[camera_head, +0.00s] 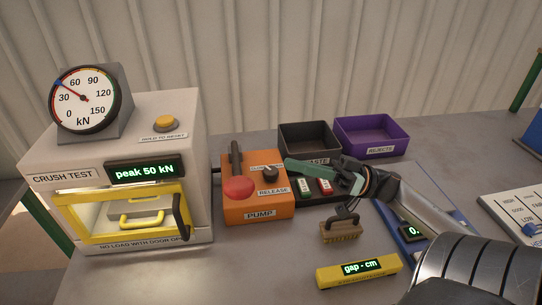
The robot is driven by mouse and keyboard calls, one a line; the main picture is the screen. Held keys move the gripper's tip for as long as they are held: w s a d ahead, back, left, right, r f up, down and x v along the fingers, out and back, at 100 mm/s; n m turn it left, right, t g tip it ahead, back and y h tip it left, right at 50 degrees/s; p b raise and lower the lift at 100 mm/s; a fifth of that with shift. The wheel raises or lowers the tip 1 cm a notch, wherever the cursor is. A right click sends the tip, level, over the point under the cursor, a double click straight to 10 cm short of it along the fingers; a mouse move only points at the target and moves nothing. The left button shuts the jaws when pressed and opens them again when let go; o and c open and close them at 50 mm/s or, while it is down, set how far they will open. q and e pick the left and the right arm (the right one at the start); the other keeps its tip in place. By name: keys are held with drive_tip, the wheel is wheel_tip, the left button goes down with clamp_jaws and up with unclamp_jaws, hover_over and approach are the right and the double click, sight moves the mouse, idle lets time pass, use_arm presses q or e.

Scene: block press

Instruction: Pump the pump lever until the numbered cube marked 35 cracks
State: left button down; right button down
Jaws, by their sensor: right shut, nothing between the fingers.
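The orange pump box (258,205) stands right of the crush-test press (170,115). Its dark lever (236,160) stands upright at the left of the box top, with a red knob (238,187) in front of it. A dark release knob (270,174) sits to the right. My right gripper (290,165), with green fingers, is shut and empty above the right part of the pump, apart from the lever. The press's yellow-framed door (122,212) looks closed; I cannot make out a cube marked 35 inside. The display (145,171) reads "peak 50 kN". My left gripper is out of view.
A dark tray (343,200) with small labelled cubes lies under my right gripper. A black bin (308,135) and purple rejects bin (370,135) stand behind. A brush (341,230), a yellow gap gauge (358,272) and a blue scale (408,242) lie in front and right.

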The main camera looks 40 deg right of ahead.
drive_tip(key=p+x, duration=0.1)
drive_tip(key=x, duration=0.9)
drive_tip(key=shift+s+r+p, duration=0.1)
drive_tip(key=shift+r+p, duration=0.05)
drive_tip(key=shift+p, duration=0.25)
drive_tip(key=f, duration=0.3)
drive_tip(key=shift+s, duration=0.4)
drive_tip(key=shift+s+a+f, duration=0.15)
drive_tip(key=shift+s+f, duration=0.05)
drive_tip(key=shift+f, duration=0.4)
drive_tip(key=f, duration=0.1)
drive_tip(key=f+n+b, duration=0.1)
drive_tip(key=f+b, duration=0.1)
drive_tip(key=shift+s+a+y, duration=0.2)
drive_tip(key=shift+s+y, duration=0.1)
drive_tip(key=shift+s, duration=0.05)
drive_tip(key=shift+s+f+n+g+b, duration=0.15)
drive_tip(key=shift+n+g+b, duration=0.15)
drive_tip(key=shift+n+g, duration=0.15)
